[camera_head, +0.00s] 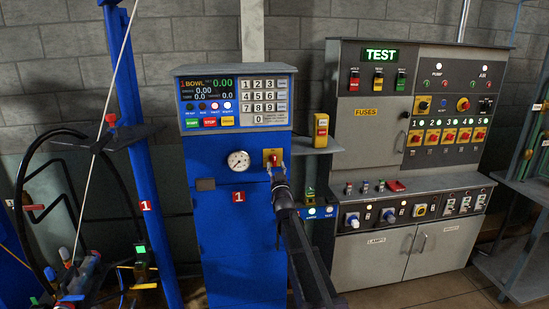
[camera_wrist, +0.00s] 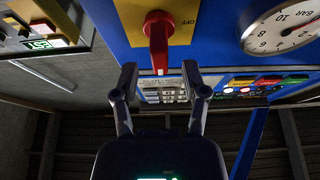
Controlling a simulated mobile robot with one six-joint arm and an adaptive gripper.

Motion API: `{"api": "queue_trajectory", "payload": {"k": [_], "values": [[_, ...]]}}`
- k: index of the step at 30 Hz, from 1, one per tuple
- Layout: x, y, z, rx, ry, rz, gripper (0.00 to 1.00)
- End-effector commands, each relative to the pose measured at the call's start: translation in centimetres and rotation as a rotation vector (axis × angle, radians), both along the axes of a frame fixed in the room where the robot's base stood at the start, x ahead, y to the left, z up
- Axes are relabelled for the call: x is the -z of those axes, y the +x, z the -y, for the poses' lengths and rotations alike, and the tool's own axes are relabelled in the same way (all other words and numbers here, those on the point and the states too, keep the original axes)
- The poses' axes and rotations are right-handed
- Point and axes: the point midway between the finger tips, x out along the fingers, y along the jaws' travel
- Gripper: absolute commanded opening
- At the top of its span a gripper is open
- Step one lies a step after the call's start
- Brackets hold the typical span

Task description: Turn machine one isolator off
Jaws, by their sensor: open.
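Machine one (camera_head: 240,250) is a blue cabinet with a red "1" label. Its isolator (camera_head: 272,156) is a red rotary handle on a yellow plate, right of the gauge and below the keypad. In the wrist view, which looks upside down, the red handle (camera_wrist: 157,42) lies in line with the cabinet's upright, its long end towards the control panel. My gripper (camera_head: 277,177) is just in front of the isolator. In the wrist view my gripper (camera_wrist: 160,76) has its two fingers apart, one to each side of the handle's line, with nothing between the tips. Contact is not visible.
A pressure gauge (camera_head: 238,161) sits left of the isolator. A yellow box with a red button (camera_head: 321,130) juts out at the right, above a small shelf. A grey test bench (camera_head: 375,155) stands further right. A blue post (camera_head: 150,200) rises at the left.

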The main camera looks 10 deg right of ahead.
Motion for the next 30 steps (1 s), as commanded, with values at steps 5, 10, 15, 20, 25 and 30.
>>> {"api": "queue_trajectory", "payload": {"k": [5, 10, 15, 20, 25, 30], "values": [[-1.0, 2.2, 0.0, 0.000, 0.000, 0.000, 0.57], [-1.3, 3.1, 0.0, 0.000, 0.000, 0.000, 0.57], [-1.3, 3.2, 0.1, 0.000, 0.000, 0.000, 0.57], [-1.3, 3.2, 0.1, 0.000, 0.000, 0.000, 0.57], [-1.3, 3.2, 0.1, 0.000, 0.000, 0.000, 0.21], [-1.3, 3.2, 0.1, 0.001, 0.000, 0.000, 0.00]]}}
